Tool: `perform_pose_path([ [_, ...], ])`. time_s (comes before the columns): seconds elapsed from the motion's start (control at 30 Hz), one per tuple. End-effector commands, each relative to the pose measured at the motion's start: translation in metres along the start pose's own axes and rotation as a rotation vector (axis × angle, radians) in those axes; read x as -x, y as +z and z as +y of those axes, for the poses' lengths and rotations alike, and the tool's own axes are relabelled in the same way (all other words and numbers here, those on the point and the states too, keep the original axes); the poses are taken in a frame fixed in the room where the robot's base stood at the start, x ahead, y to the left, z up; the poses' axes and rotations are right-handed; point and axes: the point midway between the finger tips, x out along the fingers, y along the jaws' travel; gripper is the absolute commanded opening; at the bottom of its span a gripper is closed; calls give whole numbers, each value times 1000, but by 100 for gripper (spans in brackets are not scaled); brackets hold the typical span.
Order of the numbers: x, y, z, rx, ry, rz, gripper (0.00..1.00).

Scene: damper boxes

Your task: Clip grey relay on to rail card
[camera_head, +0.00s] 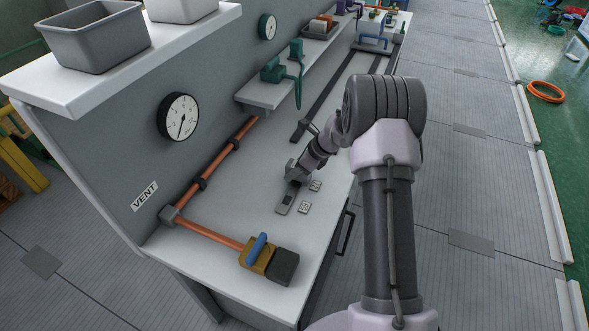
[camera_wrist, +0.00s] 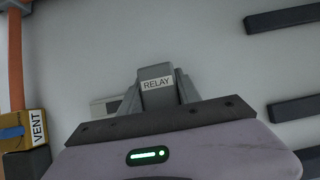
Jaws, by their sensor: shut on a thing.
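My gripper (camera_wrist: 157,95) is shut on the grey relay (camera_wrist: 157,97), a block with a white label reading RELAY, in the wrist view. In the head view my gripper (camera_head: 297,174) is low over the white bench, and the relay cannot be told apart from the jaws there. A flat grey plate with a dark patch (camera_head: 286,201), perhaps the rail card, lies just in front of my gripper. A pale piece (camera_wrist: 106,107) shows partly behind the left jaw in the wrist view. Whether the relay touches anything below is hidden.
Two small pale plates (camera_head: 315,185) (camera_head: 304,207) lie right of the grey plate. A copper pipe (camera_head: 222,163) runs along the bench's back to a brass valve with a blue handle (camera_head: 258,254). Dark bars (camera_wrist: 283,18) lie on the bench.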

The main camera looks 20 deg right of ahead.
Motion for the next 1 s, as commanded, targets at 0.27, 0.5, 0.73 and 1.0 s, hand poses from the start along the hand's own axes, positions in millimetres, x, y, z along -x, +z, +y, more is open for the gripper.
perform_pose_path([
  [0.27,-6,-4,0,0,0,0,0],
  [0.5,-11,-8,0,0,0,0,42],
  [0.73,-10,-7,0,0,0,0,65],
  [1.0,-3,-6,0,0,-1,0,65],
])
